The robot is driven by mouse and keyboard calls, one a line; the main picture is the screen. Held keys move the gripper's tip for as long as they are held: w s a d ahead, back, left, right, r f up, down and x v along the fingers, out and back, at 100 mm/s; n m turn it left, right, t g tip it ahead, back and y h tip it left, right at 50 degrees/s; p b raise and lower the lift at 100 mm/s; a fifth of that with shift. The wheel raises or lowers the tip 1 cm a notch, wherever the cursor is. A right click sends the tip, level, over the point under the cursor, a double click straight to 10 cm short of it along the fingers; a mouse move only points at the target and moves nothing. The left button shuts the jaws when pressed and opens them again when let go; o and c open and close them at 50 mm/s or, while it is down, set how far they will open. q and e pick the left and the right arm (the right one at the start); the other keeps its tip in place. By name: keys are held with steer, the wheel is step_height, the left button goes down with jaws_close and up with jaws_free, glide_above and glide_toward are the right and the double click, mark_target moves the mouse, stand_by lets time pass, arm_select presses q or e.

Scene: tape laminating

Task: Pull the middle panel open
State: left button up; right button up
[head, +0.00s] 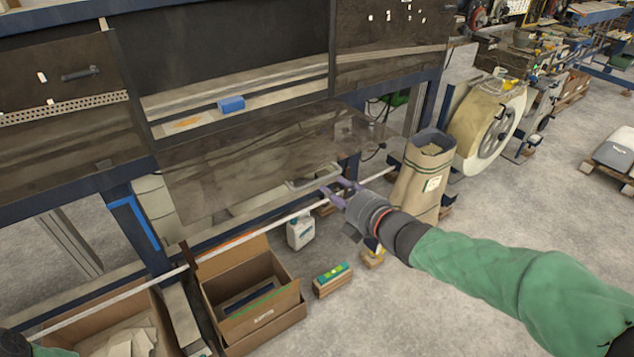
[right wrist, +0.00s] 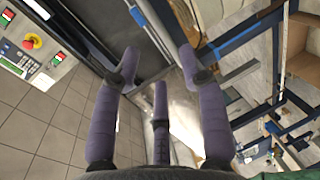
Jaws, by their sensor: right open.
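The middle panel (head: 250,155) is a smoky see-through sheet. In the head view it slopes outward below the middle opening of the machine, whose inside shows above it. A pale handle-like frame (head: 315,176) is near its lower right edge. My right gripper (head: 338,190) is open, its purple fingers close to that frame and edge; I cannot tell whether they touch. In the right wrist view the spread fingers (right wrist: 160,68) hold nothing, with a shiny surface behind them.
A blue block (head: 231,104) lies inside the opening. Dark side panels flank it, the left one with a handle (head: 80,73). Below are an open cardboard box (head: 262,325), a white jug (head: 300,233) and a tall brown sack (head: 421,185). The floor on the right is largely clear.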

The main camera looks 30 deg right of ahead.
mark_target(318, 181)
steer(key=b+x, duration=0.2)
steer(key=x, duration=0.7)
steer(key=shift+s+a+f+b, duration=0.1)
steer(key=shift+b, duration=0.25)
jaws_close()
